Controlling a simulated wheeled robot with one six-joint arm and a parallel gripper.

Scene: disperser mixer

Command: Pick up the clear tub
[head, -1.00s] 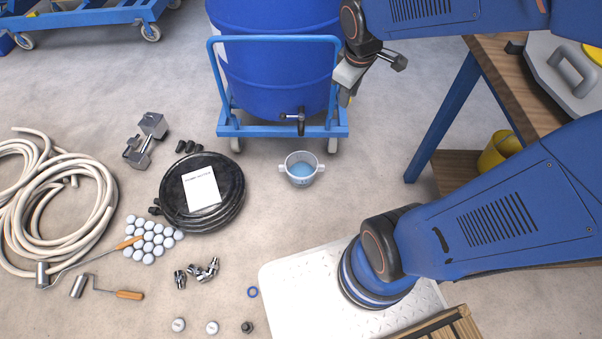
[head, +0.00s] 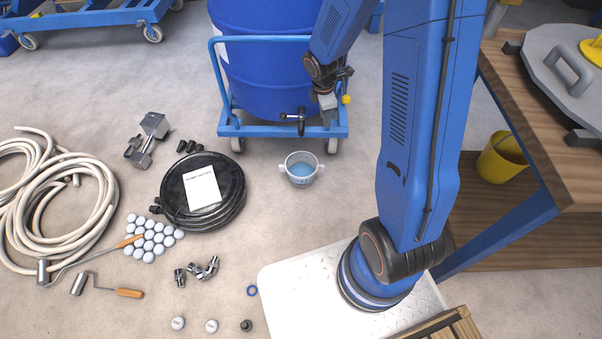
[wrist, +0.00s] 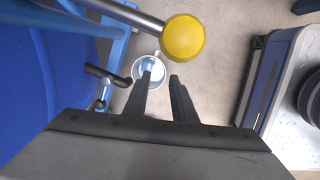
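The clear tub (head: 301,169) stands upright on the floor in front of the blue drum's cart, with blue liquid in it and a handle on each side. It also shows in the wrist view (wrist: 149,69), beyond the fingertips and partly behind the left finger. My gripper (wrist: 160,80) points down toward the floor, its two dark fingers apart with nothing between them. In the head view my gripper (head: 328,116) is beside the drum's lower right, above and to the right of the tub. It is apart from the tub.
The blue drum (head: 268,75) with a tap (head: 298,119) stands on a blue cart (head: 228,131) close to my gripper. A yellow ball knob (wrist: 183,38) shows near the fingers. A black hose coil (head: 203,215) lies left of the tub. A workbench (head: 545,130) stands right.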

